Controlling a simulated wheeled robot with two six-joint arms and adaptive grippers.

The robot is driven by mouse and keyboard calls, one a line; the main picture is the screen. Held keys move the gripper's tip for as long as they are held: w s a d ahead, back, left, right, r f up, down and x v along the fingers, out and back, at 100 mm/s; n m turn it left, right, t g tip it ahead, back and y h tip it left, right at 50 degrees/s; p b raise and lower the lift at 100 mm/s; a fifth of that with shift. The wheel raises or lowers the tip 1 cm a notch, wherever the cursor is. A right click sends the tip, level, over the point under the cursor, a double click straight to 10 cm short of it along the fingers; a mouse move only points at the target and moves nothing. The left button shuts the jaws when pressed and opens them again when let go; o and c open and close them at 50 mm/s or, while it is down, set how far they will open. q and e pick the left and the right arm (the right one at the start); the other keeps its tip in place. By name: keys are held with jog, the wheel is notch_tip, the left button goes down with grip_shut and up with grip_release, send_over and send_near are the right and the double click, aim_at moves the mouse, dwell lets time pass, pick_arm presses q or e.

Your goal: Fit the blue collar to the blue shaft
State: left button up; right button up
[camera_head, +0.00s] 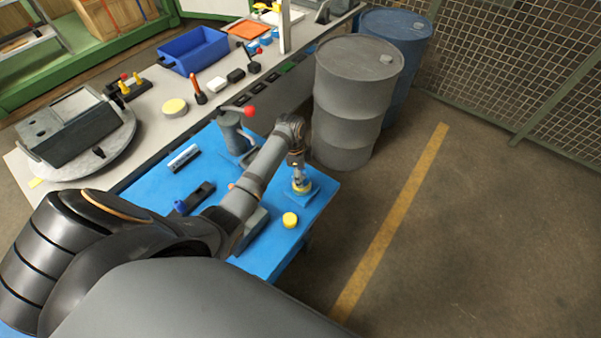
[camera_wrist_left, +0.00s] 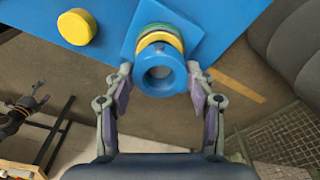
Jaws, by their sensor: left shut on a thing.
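The blue collar (camera_wrist_left: 147,82) is a thick ring with an open hole, held between the two fingers of my left gripper (camera_wrist_left: 160,88) in the left wrist view. Beyond it, a yellow ring (camera_wrist_left: 172,38) and a green ring sit around a post on a square blue base (camera_wrist_left: 205,42). The collar overlaps these rings in that view, so I cannot tell whether it touches them. In the head view my left gripper (camera_head: 296,164) is just above the yellow ring (camera_head: 302,186) on its blue base (camera_head: 313,194). The blue shaft is not clearly visible. My right gripper is not in view.
A yellow disc (camera_head: 290,219) lies on the blue table (camera_head: 150,190) near its right edge. A grey clamp-like device (camera_head: 234,135) with a red knob stands behind my left arm. A grey drum (camera_head: 352,105) stands on the floor close beyond the table's edge.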

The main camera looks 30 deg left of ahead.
pick_arm(q)
jog(key=shift+f+b, duration=0.75)
jog(key=shift+f, duration=0.65)
jog(key=o, duration=1.5)
jog(key=shift+c, duration=0.2)
jog(key=shift+o, duration=0.9)
notch_tip(320, 180, up, 12)
jog(key=a, duration=0.1)
jog(key=shift+s+a, duration=0.2)
jog(key=shift+s, duration=0.1)
